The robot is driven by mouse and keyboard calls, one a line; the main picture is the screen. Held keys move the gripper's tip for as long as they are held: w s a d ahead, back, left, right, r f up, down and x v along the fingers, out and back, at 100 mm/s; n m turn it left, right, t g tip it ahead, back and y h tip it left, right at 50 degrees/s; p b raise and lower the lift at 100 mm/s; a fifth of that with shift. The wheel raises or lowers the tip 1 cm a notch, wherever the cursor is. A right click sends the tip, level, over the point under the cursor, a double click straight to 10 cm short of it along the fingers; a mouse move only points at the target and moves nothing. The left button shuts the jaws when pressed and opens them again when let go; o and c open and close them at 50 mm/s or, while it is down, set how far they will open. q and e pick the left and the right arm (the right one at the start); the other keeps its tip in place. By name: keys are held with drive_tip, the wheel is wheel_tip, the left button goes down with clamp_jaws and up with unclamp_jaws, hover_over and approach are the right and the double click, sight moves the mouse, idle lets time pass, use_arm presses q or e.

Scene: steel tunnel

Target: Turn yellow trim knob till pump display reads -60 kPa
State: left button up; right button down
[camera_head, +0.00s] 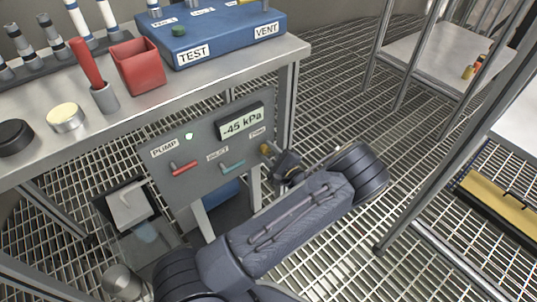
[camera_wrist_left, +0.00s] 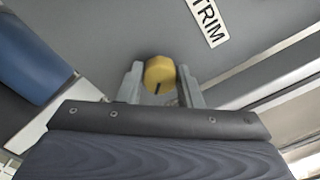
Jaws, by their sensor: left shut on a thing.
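The pump panel (camera_head: 205,150) hangs under the front of the steel bench. Its display (camera_head: 241,121) reads -45 kPa, and a green light (camera_head: 189,135) is lit beside the PUMP label. The yellow trim knob (camera_head: 265,149) is at the panel's right, partly hidden by my left gripper (camera_head: 272,153). In the left wrist view the yellow knob (camera_wrist_left: 159,73), with a dark mark on its face, sits between the two fingers of the left gripper (camera_wrist_left: 161,84), which is shut on it. The TRIM label (camera_wrist_left: 208,20) is above right. My right gripper is not in view.
On the bench are a blue TEST/VENT box (camera_head: 225,40), a red bin (camera_head: 137,65) and a red-handled tool (camera_head: 87,62). A metal rack post stands at right.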

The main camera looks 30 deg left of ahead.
use_arm(q)
drive_tip(key=n+b, duration=0.2)
drive_tip(key=n, duration=0.3)
drive_tip(key=shift+f+n, duration=0.1)
drive_tip(key=shift+n, duration=0.3)
idle(0.4)
drive_tip(key=o, duration=1)
drive_tip(key=p+v, duration=0.2)
drive_tip(key=v, duration=0.5)
drive_tip(key=shift+s+d, duration=0.15)
drive_tip(key=shift+d, duration=0.2)
